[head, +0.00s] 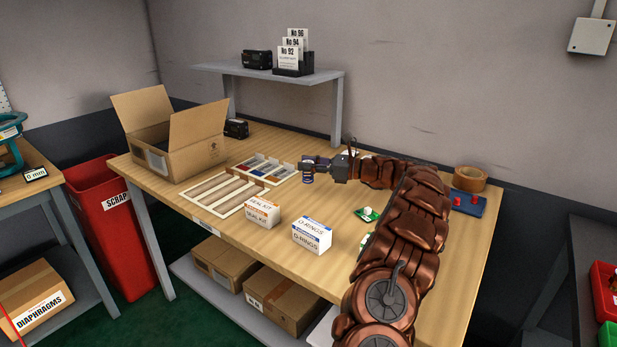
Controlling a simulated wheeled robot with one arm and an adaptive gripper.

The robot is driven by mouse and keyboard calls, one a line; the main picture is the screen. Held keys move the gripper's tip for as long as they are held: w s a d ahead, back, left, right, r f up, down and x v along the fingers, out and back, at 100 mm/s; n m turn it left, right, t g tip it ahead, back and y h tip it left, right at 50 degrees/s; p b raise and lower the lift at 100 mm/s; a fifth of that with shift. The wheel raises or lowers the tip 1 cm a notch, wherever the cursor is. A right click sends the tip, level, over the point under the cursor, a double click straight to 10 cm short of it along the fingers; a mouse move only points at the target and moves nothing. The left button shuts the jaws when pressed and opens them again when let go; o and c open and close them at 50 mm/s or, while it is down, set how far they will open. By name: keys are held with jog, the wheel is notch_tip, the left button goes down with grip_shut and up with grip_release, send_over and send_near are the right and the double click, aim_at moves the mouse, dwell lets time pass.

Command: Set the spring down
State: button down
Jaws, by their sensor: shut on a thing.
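My gripper (322,165) is above the workbench, just right of a compartment tray (265,180) with coloured parts. It is shut on a small dark, banded cylinder, the spring (307,174), which hangs upright at its fingertips. The picture is too small to show the coils. I cannot tell whether its lower end touches the bench top (340,206).
An open cardboard box (190,158) stands at the back left. A wooden slotted tray (214,207), a seal kit box (262,213) and an O-rings box (312,236) are in front. A green board (367,213) and tape roll (469,178) lie right. Bare bench lies between the trays and boxes.

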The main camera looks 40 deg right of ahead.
aim_at(308, 175)
jog(key=shift+f, duration=1.9)
jog(key=shift+f, duration=0.1)
jog(key=c, duration=0.8)
grip_release()
jog(key=shift+o, duration=0.2)
